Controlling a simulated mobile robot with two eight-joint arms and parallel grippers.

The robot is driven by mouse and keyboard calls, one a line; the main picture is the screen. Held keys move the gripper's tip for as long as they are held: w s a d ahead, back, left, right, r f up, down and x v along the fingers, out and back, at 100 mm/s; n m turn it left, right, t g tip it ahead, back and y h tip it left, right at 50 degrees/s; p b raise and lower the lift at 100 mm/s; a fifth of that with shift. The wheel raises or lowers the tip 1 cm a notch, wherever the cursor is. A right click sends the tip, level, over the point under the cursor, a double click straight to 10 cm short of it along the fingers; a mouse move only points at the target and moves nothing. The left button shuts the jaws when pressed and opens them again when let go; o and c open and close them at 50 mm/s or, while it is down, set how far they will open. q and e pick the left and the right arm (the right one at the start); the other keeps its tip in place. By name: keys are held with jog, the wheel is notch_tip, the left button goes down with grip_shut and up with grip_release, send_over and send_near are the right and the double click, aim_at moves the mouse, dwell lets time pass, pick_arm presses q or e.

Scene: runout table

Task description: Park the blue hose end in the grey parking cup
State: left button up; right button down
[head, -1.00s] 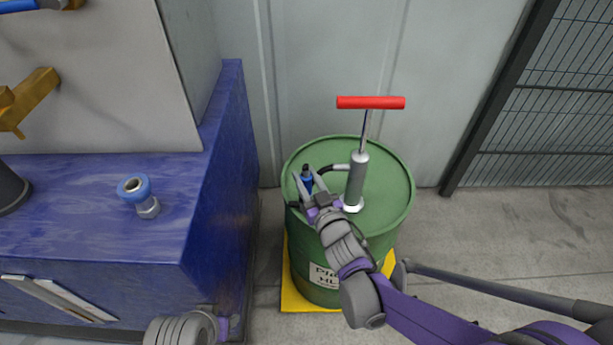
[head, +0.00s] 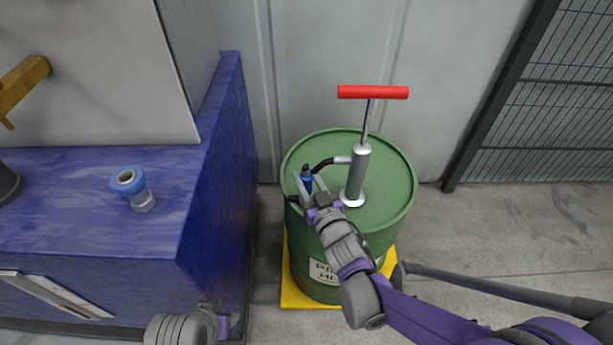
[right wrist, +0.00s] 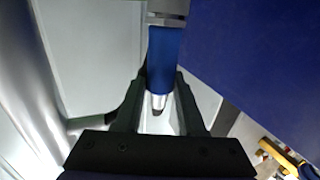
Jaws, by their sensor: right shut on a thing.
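The blue hose end (head: 308,185) is between the fingers of my right gripper (head: 309,188), above the left side of the green drum's top. In the right wrist view the blue hose end (right wrist: 164,55) stands between the two dark fingers (right wrist: 160,110), with a silver tip at its lower end. A short black hose (head: 322,164) runs from the pump to it. My left gripper is out of view; only part of that arm shows at the bottom.
A silver pump (head: 357,175) with a red handle (head: 373,92) stands on the green drum (head: 392,190), close right of my gripper. A blue bench (head: 75,215) at left carries a blue-ringed fitting (head: 128,180). A mesh fence (head: 555,100) is at right.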

jog(key=shift+c, duration=2.2)
grip_release()
jog(key=v, duration=1.1)
jog(key=shift+p, duration=0.45)
